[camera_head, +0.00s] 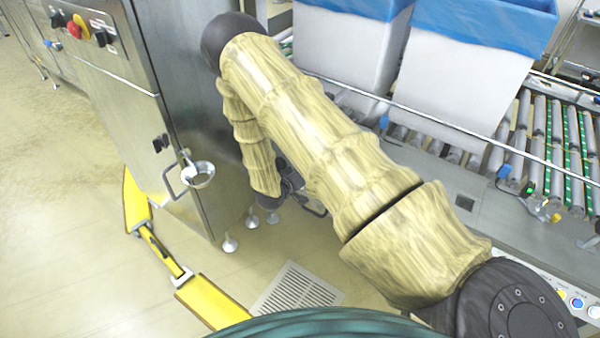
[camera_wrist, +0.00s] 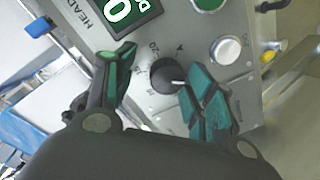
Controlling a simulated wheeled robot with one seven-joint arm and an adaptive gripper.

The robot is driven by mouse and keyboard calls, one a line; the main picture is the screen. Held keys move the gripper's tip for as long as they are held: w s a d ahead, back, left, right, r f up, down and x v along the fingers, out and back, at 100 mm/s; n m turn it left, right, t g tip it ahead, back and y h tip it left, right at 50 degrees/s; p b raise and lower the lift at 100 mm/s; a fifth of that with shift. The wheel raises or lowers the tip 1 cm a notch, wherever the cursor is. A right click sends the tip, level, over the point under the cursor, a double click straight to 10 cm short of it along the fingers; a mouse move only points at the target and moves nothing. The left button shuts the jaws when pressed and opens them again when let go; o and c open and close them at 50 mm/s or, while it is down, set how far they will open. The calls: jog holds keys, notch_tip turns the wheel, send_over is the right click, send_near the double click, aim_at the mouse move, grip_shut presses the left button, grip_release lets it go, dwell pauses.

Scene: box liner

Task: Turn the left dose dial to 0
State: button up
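A round black dial (camera_wrist: 166,76) with a white pointer mark sits on a grey panel (camera_wrist: 185,42) in the wrist view. The pointer mark points right in the picture, towards my gripper's right finger. Printed scale numbers surround the dial; one reads like 20, others are too small or covered. I cannot tell whether this is the left dial, as no second dial shows. My gripper (camera_wrist: 160,64) is open, with its green-padded fingers on either side of the dial. Whether they touch it is unclear. In the head view my gripper (camera_head: 290,182) is mostly hidden behind my arm.
A display (camera_wrist: 127,12) showing a large 0 is beside the dial, near a silver button (camera_wrist: 226,48) and a green button (camera_wrist: 208,3). In the head view, a steel cabinet (camera_head: 180,110) stands left and a roller conveyor (camera_head: 540,140) with blue-lined boxes (camera_head: 455,70) lies right.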

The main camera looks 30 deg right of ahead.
jog(key=shift+w+a, duration=0.2)
jog(key=shift+a, duration=0.05)
jog(key=v, duration=1.2)
dwell(0.3)
jog(key=s+a+f+n+g+y+p, duration=0.1)
jog(key=s+a+f+n+y, duration=0.1)
jog(key=s+f+y, duration=0.45)
jog(key=s+a+f+n+y+p, duration=0.1)
jog(key=s+a+f, duration=0.15)
jog(key=s, duration=0.65)
jog(key=s+a+g+y, duration=0.2)
jog(key=s+a, duration=0.1)
jog(key=s, duration=0.6)
jog(key=s+a+n+g+y+p, duration=0.1)
jog(key=s+a+g+y, duration=0.1)
jog(key=s, duration=0.8)
jog(key=shift+s+a+g+y, duration=0.2)
jog(key=shift+a+g+y, duration=0.1)
jog(key=shift+a+y, duration=0.25)
